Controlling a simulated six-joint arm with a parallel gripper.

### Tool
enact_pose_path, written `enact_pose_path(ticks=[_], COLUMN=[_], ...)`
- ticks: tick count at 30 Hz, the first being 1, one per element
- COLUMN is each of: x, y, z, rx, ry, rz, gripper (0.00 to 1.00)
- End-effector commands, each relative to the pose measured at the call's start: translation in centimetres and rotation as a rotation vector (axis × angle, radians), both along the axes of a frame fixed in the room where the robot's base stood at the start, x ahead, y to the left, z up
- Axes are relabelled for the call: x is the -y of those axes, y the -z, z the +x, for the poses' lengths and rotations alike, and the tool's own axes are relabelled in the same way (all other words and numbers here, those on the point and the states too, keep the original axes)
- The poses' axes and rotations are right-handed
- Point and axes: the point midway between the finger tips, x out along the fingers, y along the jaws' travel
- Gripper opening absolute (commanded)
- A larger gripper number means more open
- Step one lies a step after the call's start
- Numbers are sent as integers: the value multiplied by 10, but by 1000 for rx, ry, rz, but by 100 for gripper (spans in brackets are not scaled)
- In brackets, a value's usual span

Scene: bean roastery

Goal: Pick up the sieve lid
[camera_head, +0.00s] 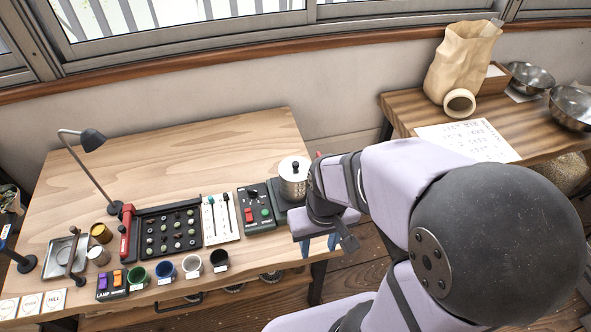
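A shiny metal canister (293,186) stands upright at the right end of the wooden workbench. A pale lid (294,167) with a black knob sits on top of it; this looks like the sieve lid, though no mesh can be made out. My gripper (319,245) is just past the bench's front right edge, below and right of the canister in the picture. Its two blue fingers point down and stand apart, with nothing seen between them. It is clear of the lid. My arm hides part of the area right of the canister.
A black switch box (257,209) stands left of the canister. A slider panel (220,219), a bean tray (171,231) and several cups line the bench front. A desk lamp (93,139) stands at the left. The bench's back half is clear. A paper bag (461,62) stands on the right table.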

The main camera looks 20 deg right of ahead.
Motion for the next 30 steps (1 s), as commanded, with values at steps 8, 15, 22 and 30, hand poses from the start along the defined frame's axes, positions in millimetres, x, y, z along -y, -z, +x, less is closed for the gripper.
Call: enact_pose_path(ticks=[8, 15, 22, 30], x=[-10, -12, -2, 14], y=[56, 89, 97, 86], z=[82, 180, 251, 288], rx=[271, 644, 1000, 1332], ry=[3, 25, 59, 92], rz=[23, 15, -39, -135], gripper=[40, 40, 40, 40])
